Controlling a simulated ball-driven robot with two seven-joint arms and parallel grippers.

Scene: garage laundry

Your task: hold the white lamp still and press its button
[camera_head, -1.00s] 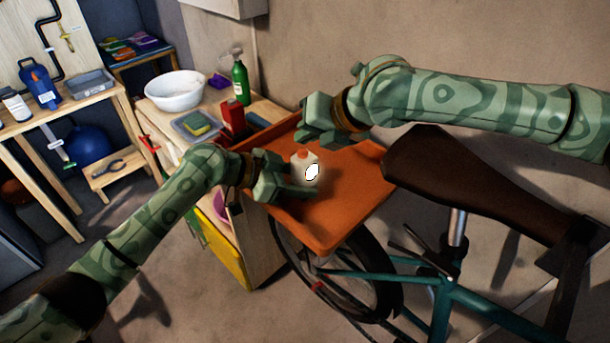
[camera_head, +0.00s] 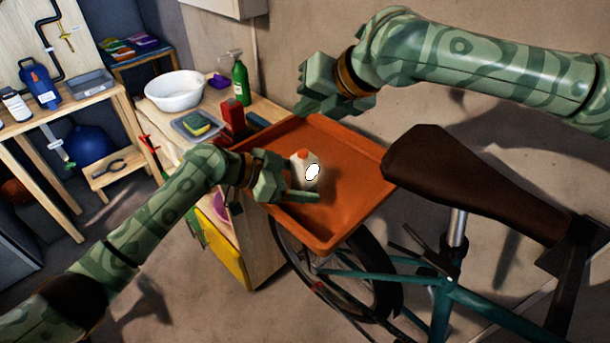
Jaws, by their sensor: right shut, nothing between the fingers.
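The white lamp (camera_head: 299,175) stands upright on the orange tray (camera_head: 349,215), with an orange-red button (camera_head: 302,154) on top and a bright white oval on its side. My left gripper (camera_head: 291,177) reaches it from the left. Its fingers lie on either side of the lamp and look closed on it; the near finger runs along the lamp's foot, and the far one is partly hidden. My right gripper (camera_head: 304,98) is shut and empty, above and behind the lamp, clear of the button.
A bicycle with a brown saddle (camera_head: 460,180) stands right of the tray. A wooden bench at left holds a white basin (camera_head: 175,90), a green spray bottle (camera_head: 241,80), a red container (camera_head: 232,117) and a sponge tray (camera_head: 190,129). The wall is behind.

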